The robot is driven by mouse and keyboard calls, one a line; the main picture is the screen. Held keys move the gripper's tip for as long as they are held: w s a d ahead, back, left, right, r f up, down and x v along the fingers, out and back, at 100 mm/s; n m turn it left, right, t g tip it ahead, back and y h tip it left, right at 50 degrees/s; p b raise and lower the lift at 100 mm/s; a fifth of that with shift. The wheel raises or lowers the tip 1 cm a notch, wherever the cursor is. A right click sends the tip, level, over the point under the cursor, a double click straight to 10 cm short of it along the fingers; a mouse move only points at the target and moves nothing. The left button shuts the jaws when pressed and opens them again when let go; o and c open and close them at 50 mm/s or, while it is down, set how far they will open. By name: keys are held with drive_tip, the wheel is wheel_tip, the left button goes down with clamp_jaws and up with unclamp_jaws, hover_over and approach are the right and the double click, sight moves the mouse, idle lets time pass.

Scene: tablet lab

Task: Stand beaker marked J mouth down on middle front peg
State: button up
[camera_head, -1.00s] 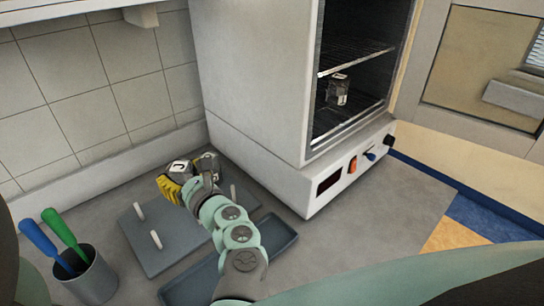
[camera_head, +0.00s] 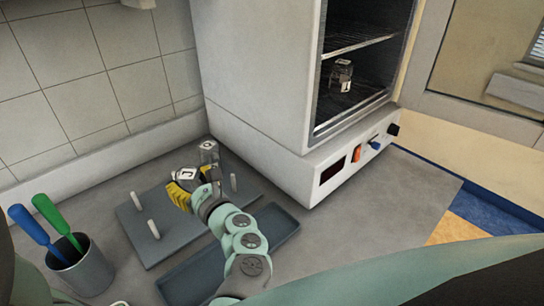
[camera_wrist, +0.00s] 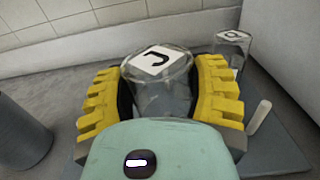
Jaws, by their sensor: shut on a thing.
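The beaker marked J (camera_wrist: 160,92) is clear glass and mouth down, with its white J label on the upturned base. In the head view the beaker (camera_head: 186,175) is over the middle part of the grey peg board (camera_head: 151,252). My gripper (camera_head: 188,190) is shut on it, with yellow fingers on both sides in the wrist view (camera_wrist: 163,95). Pale pegs show at the left back (camera_head: 136,200), left front (camera_head: 153,229) and right front (camera_head: 233,182). The middle front peg is hidden behind my gripper and the beaker; I cannot tell whether the beaker is around it.
Another labelled beaker (camera_head: 208,152) stands at the board's back right, close to the held one. A blue-grey tray (camera_head: 275,236) lies in front. A grey cup (camera_head: 84,272) with blue- and green-handled tools is left. The open oven (camera_head: 255,80) holds a beaker (camera_head: 341,77).

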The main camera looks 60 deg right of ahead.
drive_tip(key=shift+f+b, duration=1.6)
drive_tip(key=shift+b, duration=0.65)
drive_tip(key=shift+f+b, duration=0.3)
drive_tip(key=shift+b, duration=0.25)
drive_tip(key=o, duration=1.3)
drive_tip(key=v, duration=1.1)
drive_tip(key=shift+s, duration=0.5)
